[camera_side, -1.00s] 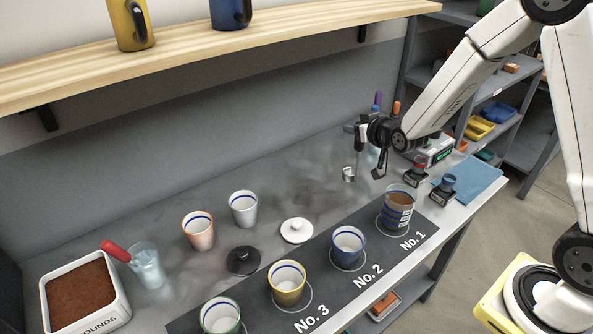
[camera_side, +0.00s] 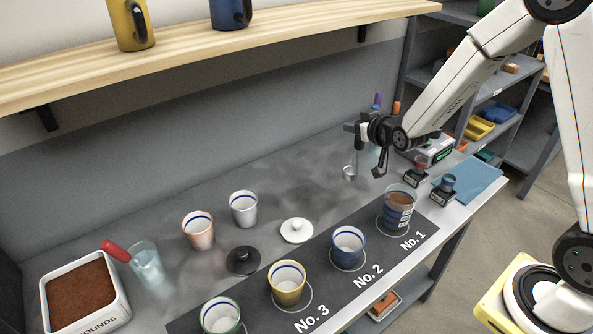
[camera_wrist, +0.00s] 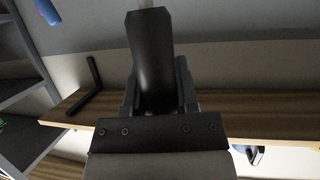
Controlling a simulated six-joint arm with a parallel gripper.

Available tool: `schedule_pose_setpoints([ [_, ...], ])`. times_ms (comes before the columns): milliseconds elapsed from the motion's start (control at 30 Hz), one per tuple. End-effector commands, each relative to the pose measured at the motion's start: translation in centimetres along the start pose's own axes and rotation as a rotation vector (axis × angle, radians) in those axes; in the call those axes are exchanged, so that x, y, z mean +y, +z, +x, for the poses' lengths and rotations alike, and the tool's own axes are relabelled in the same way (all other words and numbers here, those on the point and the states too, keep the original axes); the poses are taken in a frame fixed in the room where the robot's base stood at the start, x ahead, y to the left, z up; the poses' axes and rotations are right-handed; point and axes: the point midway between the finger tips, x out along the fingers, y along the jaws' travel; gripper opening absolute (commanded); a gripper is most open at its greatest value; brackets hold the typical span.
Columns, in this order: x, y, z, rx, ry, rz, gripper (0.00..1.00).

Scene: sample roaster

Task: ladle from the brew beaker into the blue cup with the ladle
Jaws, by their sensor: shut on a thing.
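My gripper (camera_side: 366,135) is shut on the ladle, and its dark handle (camera_wrist: 152,60) stands between the fingers in the wrist view. The ladle's small metal bowl (camera_side: 349,172) hangs below the gripper, above the bench and left of the beaker. The brew beaker (camera_side: 398,205), glass with brown liquid and blue markings, stands on the No. 1 spot. The blue cup (camera_side: 348,246) stands upright on the No. 2 spot, open at the top, with a white inside. The bowl is apart from both, and its contents cannot be made out.
A yellow cup (camera_side: 287,283) and a green-rimmed cup (camera_side: 221,316) stand further along the dark mat. White (camera_side: 297,230) and black (camera_side: 243,261) lids lie behind it, near two more cups. A wooden shelf (camera_side: 200,50) runs above.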

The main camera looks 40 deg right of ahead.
Motion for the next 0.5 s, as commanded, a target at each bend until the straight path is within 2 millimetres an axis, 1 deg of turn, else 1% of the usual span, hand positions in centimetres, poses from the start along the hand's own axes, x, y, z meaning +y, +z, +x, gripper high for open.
schedule_pose_setpoints([
  [267,0.7,-1.2,0.0,0.006,-0.039,-0.016,0.00],
  [500,1.6,-2.6,-0.3,0.011,-0.111,-0.046,0.00],
])
